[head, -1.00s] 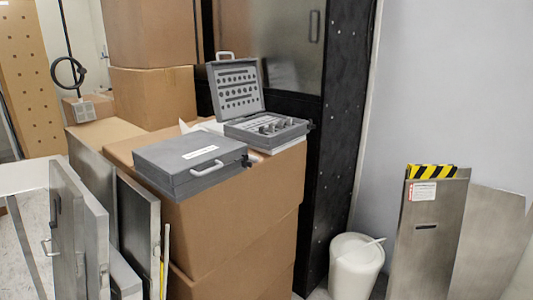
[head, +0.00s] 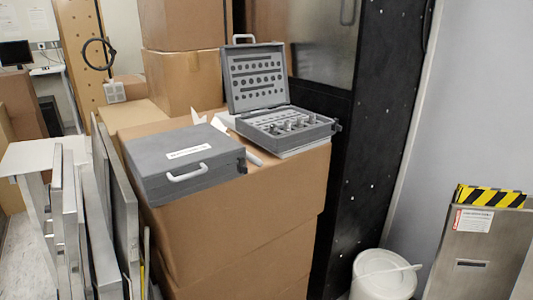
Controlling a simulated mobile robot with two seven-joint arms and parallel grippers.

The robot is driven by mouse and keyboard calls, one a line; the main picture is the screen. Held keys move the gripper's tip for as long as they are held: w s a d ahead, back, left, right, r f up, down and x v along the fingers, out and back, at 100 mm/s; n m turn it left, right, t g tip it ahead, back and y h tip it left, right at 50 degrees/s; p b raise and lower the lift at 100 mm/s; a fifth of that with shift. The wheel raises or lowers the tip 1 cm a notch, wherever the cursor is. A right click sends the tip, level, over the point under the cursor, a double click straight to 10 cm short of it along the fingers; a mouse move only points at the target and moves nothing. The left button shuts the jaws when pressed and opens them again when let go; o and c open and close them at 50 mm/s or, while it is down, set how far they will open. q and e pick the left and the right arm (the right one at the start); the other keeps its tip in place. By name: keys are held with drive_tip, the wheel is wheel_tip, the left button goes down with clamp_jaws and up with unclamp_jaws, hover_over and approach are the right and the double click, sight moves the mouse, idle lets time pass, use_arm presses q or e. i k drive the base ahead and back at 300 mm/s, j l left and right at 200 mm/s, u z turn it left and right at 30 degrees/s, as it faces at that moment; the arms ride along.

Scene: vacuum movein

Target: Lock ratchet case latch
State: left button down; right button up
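A closed grey case (head: 183,160) with a white label and a light handle lies on top of a cardboard box stack. A small dark latch (head: 241,165) shows at its right front corner; I cannot tell whether it is locked. Behind it to the right, a second grey case (head: 283,120) stands open, its lid upright and several sockets in its base. A small dark piece (head: 337,127) shows at that case's right side. Neither of my grippers is in view.
The cardboard stack (head: 240,220) bears both cases. Metal panels (head: 121,205) lean at its left. A dark cabinet (head: 375,130) stands behind right. A white bin (head: 383,277) and a striped metal panel (head: 480,240) are at the lower right.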

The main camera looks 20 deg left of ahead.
sight(242, 168)
drive_tip(key=i+l+u, duration=0.1)
drive_tip(key=i, duration=0.4)
drive_tip(key=i+l+u, duration=0.1)
drive_tip(key=i+l, duration=0.2)
drive_tip(key=i, duration=0.15)
